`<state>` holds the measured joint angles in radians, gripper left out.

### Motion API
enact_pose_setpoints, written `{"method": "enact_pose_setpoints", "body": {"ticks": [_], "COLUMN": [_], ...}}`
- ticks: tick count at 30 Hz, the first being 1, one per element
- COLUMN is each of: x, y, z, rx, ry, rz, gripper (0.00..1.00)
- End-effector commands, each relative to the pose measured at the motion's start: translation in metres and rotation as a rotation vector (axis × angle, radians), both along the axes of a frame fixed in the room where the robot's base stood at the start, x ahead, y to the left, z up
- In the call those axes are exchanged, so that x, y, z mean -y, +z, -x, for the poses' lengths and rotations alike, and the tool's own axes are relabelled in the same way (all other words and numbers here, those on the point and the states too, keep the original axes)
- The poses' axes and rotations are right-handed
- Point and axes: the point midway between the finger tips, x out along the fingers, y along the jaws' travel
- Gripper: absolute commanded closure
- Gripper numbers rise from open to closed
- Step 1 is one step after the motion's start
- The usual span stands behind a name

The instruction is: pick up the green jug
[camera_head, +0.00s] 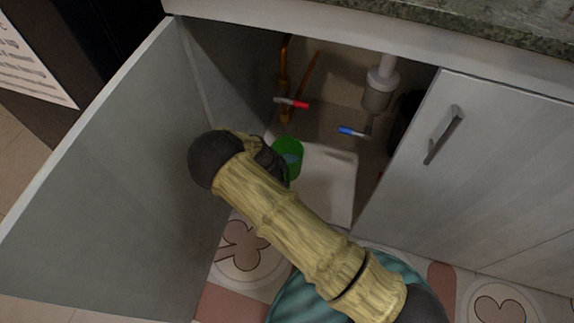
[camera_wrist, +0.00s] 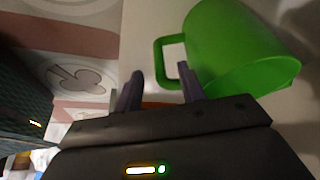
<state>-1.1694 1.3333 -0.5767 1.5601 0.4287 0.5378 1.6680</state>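The green jug (camera_head: 291,147) stands inside the open sink cabinet, on its pale floor near the front edge. My forearm and wrist partly hide it in the head view. In the wrist view the jug (camera_wrist: 232,45) is at the upper right, with its handle (camera_wrist: 159,62) pointing left. My gripper (camera_wrist: 160,82) is open, with its two fingers apart. In that view the handle's outer bar lies between the fingers, and the right fingertip overlaps the handle's loop. I cannot tell whether either finger touches it. In the head view my gripper (camera_head: 270,160) is mostly hidden beside the jug.
The cabinet's left door (camera_head: 110,190) stands wide open beside my arm; the right door (camera_head: 480,170) is shut. Behind the jug are orange pipes (camera_head: 284,85), a red-handled valve (camera_head: 297,103), a blue-handled valve (camera_head: 352,132) and a white drain pipe (camera_head: 384,78). The countertop (camera_head: 480,25) overhangs above.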

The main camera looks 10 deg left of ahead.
Motion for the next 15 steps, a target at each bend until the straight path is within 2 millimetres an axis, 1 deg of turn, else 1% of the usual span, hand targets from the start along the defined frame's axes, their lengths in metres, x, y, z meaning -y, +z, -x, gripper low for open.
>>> {"method": "enact_pose_setpoints", "body": {"ticks": [1,9,12,15], "x": [0.002,0.011,0.013,0.013], "y": [-0.01,-0.042,-0.045,-0.044], "z": [0.0,-0.004,-0.005,-0.005], "rx": [-0.001,-0.001,-0.001,0.0], "ry": [0.0,-0.001,0.0,0.001], "rz": [0.0,0.002,0.0,0.0], "gripper": [0.6,0.6,0.6,0.6]}}
